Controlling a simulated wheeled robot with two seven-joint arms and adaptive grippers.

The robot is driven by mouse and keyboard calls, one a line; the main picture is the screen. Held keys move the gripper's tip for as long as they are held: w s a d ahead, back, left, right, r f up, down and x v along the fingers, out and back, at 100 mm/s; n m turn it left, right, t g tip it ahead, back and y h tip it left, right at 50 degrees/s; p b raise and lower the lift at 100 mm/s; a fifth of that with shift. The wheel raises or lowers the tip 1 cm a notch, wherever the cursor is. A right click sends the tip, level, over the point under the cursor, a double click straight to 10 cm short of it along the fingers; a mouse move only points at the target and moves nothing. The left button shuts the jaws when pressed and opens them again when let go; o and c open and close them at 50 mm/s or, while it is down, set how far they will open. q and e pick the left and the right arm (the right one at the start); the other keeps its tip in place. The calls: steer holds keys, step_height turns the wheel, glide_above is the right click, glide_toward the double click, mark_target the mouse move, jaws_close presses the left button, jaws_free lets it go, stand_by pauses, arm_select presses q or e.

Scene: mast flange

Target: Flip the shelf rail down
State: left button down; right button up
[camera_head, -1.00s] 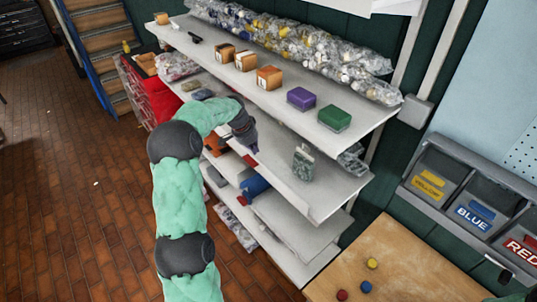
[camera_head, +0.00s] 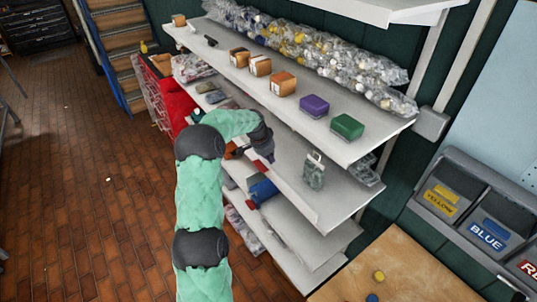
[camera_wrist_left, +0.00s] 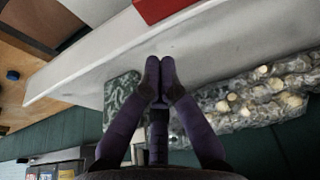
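A white shelf unit stands at the middle of the head view, and its middle board has a pale front edge (camera_head: 303,205), which may be the shelf rail. I cannot make out a separate rail or hinge. My left gripper (camera_head: 266,155) is at the front of the middle board, left of a camouflage-patterned box (camera_head: 314,172). In the left wrist view its purple fingers (camera_wrist_left: 160,75) are together at the tips, with no object visible between them. The patterned box (camera_wrist_left: 120,97) and a white board (camera_wrist_left: 75,75) show beyond them. My right gripper is not in view.
The upper shelf (camera_head: 378,137) holds several brown boxes, a purple box (camera_head: 314,106), a green box (camera_head: 347,126) and bagged bottles. A wooden bench (camera_head: 405,270) and labelled bins (camera_head: 446,195) stand at the right.

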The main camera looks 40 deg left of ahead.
arm_select(q)
steer(key=shift+x, duration=2.55)
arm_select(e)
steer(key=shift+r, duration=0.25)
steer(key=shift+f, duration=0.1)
